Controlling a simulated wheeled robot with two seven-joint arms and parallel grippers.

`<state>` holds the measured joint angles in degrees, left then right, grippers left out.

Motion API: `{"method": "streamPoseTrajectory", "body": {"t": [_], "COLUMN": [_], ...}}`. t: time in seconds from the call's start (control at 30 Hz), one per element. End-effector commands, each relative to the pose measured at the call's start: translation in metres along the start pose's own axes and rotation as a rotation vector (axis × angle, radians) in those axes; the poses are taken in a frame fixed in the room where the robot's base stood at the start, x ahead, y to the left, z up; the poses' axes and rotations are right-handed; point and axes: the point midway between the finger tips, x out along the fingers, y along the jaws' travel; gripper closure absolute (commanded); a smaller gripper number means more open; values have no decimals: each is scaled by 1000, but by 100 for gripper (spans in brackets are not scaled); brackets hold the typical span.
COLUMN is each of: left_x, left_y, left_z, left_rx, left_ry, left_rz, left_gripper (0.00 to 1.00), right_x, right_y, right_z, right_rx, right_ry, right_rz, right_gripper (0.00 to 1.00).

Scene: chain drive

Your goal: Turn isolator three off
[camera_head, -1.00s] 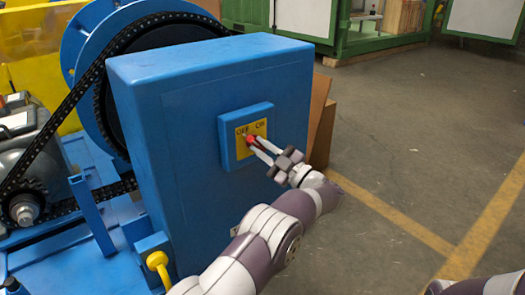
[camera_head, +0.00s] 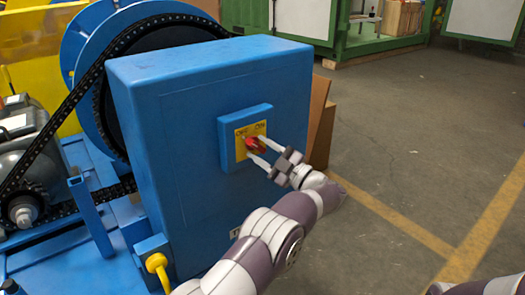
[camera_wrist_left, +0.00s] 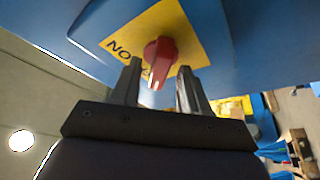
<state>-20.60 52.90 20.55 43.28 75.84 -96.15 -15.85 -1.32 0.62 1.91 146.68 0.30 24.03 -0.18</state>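The blue isolator box (camera_head: 185,185) carries a raised switch plate with a yellow label (camera_head: 242,147) marked OFF on the left and ON on the right. A red knob (camera_head: 251,144) sits on the label; it also shows in the left wrist view (camera_wrist_left: 160,55). My left gripper (camera_head: 257,147) reaches in from the right, fingers apart. In the left wrist view the fingertips (camera_wrist_left: 158,78) stand either side of the knob, with a visible gap at the right finger. The fingers partly hide the knob in the head view, so I cannot tell its exact setting. My right gripper is out of view.
A chain (camera_head: 68,100) and a large blue wheel (camera_head: 75,45) stand behind and left of the box. A yellow fitting (camera_head: 157,264) sticks out at its lower left. A brown board (camera_head: 319,120) stands behind its right edge. The floor to the right is clear.

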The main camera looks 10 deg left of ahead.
Motion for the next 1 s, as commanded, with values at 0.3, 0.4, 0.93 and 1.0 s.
{"method": "streamPoseTrajectory", "body": {"t": [0.3, 0.4, 0.93, 1.0], "left_x": [-23, -50, -128, -127], "left_y": [5, 6, 0, 0], "left_z": [-3, -5, 0, 0], "left_rx": [3, 1, -1, 0], "left_ry": [-3, -3, 1, 1], "left_rz": [3, 3, 0, 0], "left_gripper": [55, 55, 55, 55], "right_x": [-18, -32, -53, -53], "right_y": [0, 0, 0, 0], "right_z": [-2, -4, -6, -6], "right_rx": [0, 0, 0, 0], "right_ry": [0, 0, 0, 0], "right_rz": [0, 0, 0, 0], "right_gripper": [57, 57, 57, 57]}}
